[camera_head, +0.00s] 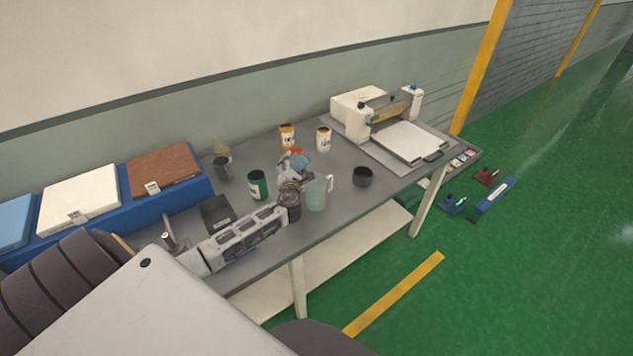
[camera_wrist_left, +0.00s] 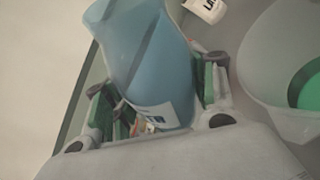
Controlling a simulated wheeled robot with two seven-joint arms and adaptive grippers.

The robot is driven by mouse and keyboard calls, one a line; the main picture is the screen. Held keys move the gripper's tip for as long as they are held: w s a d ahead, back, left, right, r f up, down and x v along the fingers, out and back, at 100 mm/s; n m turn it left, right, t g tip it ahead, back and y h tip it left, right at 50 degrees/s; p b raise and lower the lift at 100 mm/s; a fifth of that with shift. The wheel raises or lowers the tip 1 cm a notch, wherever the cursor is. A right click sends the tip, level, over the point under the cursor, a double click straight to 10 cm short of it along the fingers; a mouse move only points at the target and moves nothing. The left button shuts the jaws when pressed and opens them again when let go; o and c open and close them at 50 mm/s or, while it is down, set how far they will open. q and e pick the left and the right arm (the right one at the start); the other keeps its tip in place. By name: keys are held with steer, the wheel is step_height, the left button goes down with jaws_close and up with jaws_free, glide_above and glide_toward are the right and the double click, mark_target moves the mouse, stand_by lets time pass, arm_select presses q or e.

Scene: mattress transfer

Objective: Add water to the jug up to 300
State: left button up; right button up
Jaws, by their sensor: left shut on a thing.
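A translucent jug (camera_head: 317,195) with a handle stands upright on the grey table, right of my left gripper. Its scale and water level are too small to read. My left gripper (camera_head: 294,178) is shut on a blue container (camera_head: 300,162) and holds it beside the jug. In the left wrist view the blue container (camera_wrist_left: 150,60) sits tilted between the green finger pads, with a label low on it. A pale, wide-mouthed vessel (camera_wrist_left: 262,75), likely the jug, is to its right, apart from it; green shows inside. My right gripper is not in view.
A white machine (camera_head: 360,113) fills the right end.

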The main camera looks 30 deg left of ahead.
arm_select(q)
steer(key=shift+a+r+m+y, duration=0.2)
steer(key=shift+r+m+y, duration=0.1)
steer(key=shift+r+m, duration=0.25)
stand_by(0.9)
steer(key=shift+a+f+m+t, duration=0.1)
steer(key=shift+f+m+t, duration=0.05)
steer(key=shift+m+t, duration=0.3)
stand_by(0.3)
steer(key=shift+a+f+m+t+y+b, duration=0.15)
steer(key=shift+m+t+b, duration=0.1)
steer(key=shift+m+b, duration=0.6)
steer(key=shift+f+m+t+y+b, duration=0.2)
steer(key=shift+m+b, duration=0.25)
steer(key=shift+b, duration=0.7)
stand_by(0.6)
steer(key=shift+d+r+m+p, duration=0.3)
steer(key=shift+r+m, duration=0.05)
steer(key=shift+m, duration=0.05)
stand_by(1.0)
